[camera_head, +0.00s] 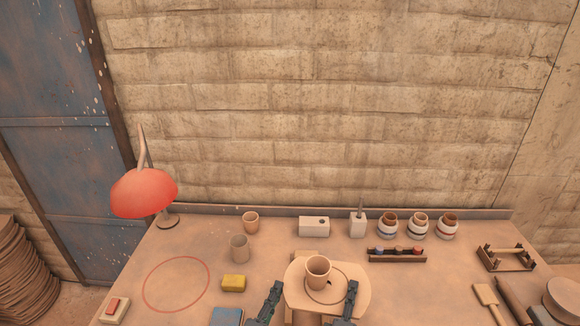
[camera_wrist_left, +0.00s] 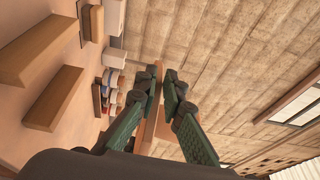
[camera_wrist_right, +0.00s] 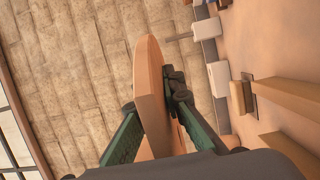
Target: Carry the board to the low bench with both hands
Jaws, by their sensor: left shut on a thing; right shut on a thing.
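The board (camera_head: 348,277) is pale wood with a rounded outline, near the front middle of the head view. A tan cup (camera_head: 318,267) stands upright on it, near a dark ring mark. My left gripper (camera_head: 275,292) is shut on the board's left edge; in the left wrist view the board's edge (camera_wrist_left: 152,108) shows between the fingers. My right gripper (camera_head: 351,291) is shut on the right edge; in the right wrist view the board (camera_wrist_right: 149,85) stands between the fingers. I cannot make out which surface is the low bench.
A table (camera_head: 205,250) spreads beneath, with a red lamp (camera_head: 145,193), a yellow sponge-like block (camera_head: 233,283), two cups, several jars (camera_head: 419,224) and a small wooden rack (camera_head: 505,258). A brick wall (camera_head: 320,100) closes the back. A red ring (camera_head: 176,285) marks bare tabletop at left.

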